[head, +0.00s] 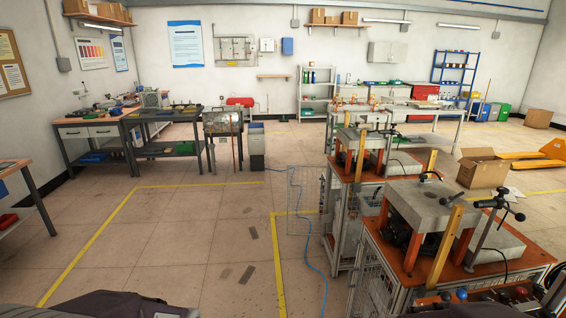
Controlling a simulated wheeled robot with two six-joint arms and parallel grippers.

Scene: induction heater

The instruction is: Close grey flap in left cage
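In the head view, two near heater stands with orange tops and mesh-sided metal frames stand on the right. The nearer stand (375,283) is at the lower right, with a grey block (425,203) on top. The farther stand (345,228) is to its left and behind it. A thin wire-mesh panel (306,198) stands out to the left of the farther stand, over the floor. I cannot tell which part is the grey flap or which stand is the left cage. Neither gripper is in view; only dark parts of my own body show along the bottom edge.
A blue cable (309,255) runs across the floor beside the stands. Yellow lines mark the floor, which is clear in the middle and left. Workbenches (170,127) stand at the back left. A cardboard box (481,169) and an orange pallet truck (541,152) are at the right.

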